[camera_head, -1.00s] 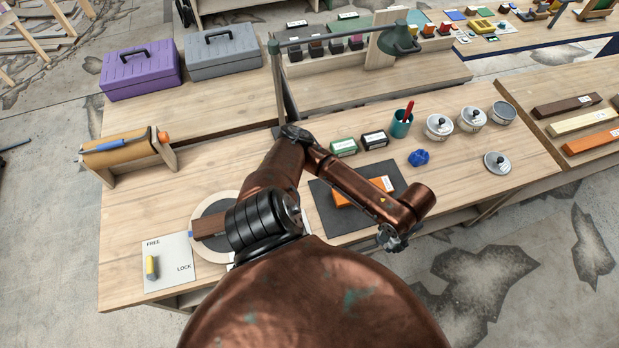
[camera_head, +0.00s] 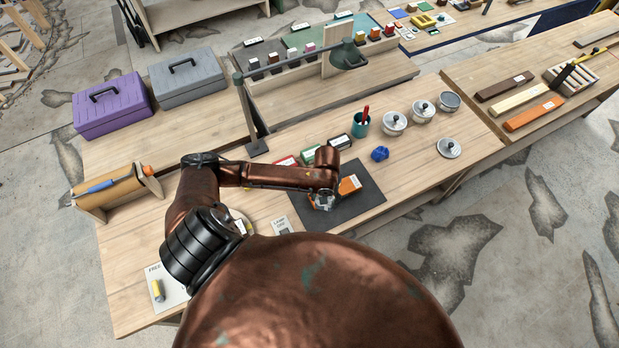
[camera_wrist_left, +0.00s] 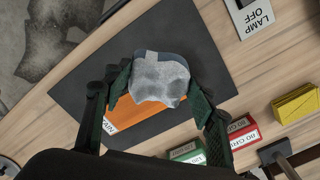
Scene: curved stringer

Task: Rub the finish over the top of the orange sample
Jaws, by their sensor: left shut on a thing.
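The orange sample (camera_head: 349,185) lies on a dark mat (camera_head: 362,207) on the bench. In the left wrist view the sample (camera_wrist_left: 130,110) shows with a white label at one end. My left gripper (camera_head: 322,202) is over the mat at the sample's near left part. Its green fingers (camera_wrist_left: 160,95) are shut on a crumpled grey-white cloth (camera_wrist_left: 160,78). The cloth covers part of the sample; I cannot tell whether it presses on it. The arm hides some of the sample in the head view. My right gripper is not in view.
A lamp (camera_head: 256,147) rises behind. A LAMP OFF card (camera_wrist_left: 257,14) lies beside the mat.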

